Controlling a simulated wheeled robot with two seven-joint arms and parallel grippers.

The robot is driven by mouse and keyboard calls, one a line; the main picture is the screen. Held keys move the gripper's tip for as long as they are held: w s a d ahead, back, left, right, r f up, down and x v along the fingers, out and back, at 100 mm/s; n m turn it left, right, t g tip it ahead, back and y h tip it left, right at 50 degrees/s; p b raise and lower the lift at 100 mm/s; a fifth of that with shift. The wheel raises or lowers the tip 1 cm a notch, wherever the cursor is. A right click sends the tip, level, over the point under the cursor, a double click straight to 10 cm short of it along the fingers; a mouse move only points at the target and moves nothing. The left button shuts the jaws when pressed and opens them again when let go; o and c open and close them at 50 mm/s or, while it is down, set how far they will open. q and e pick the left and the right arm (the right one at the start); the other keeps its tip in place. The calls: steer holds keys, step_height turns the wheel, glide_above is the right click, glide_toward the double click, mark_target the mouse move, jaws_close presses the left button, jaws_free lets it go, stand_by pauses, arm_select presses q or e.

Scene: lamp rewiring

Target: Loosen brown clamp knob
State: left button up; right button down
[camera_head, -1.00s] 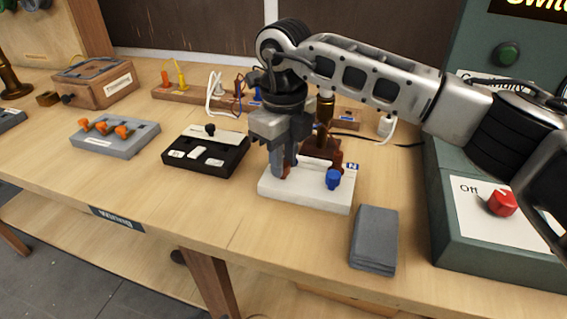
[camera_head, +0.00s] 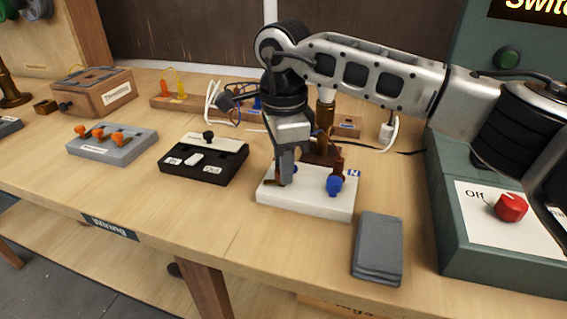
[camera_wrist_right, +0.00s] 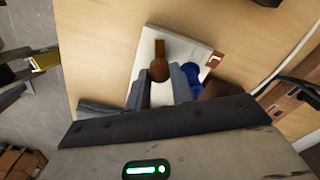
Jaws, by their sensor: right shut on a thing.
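The white terminal block (camera_head: 310,202) lies near the front of the bench. My right gripper (camera_head: 282,180) points down over its left part. The brown clamp knob (camera_wrist_right: 159,70) sits between the right fingertips in the wrist view, and the jaws are shut on it. In the head view the fingers hide most of the knob. A blue knob (camera_head: 335,186) stands on the block's right part, and also shows in the wrist view (camera_wrist_right: 190,74) just beside the right-hand finger. My left gripper is not in view.
A black switch box (camera_head: 204,160) is left of the block. A grey pad (camera_head: 378,248) lies at its front right. A green cabinet with a red knob (camera_head: 511,207) is at the right. A brass-and-brown lamp post (camera_head: 325,117) stands behind the gripper.

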steer(key=n, duration=0.3)
steer(key=shift+r+n, duration=0.1)
steer(key=shift+n, duration=0.3)
steer(key=n, duration=0.3)
steer(key=shift+w+n, duration=0.1)
steer(key=shift+n, duration=0.2)
steer(key=n, duration=0.6)
steer(key=shift+a+n, duration=0.1)
steer(key=shift+n, duration=0.2)
steer(key=c, duration=1.2)
jaws_free()
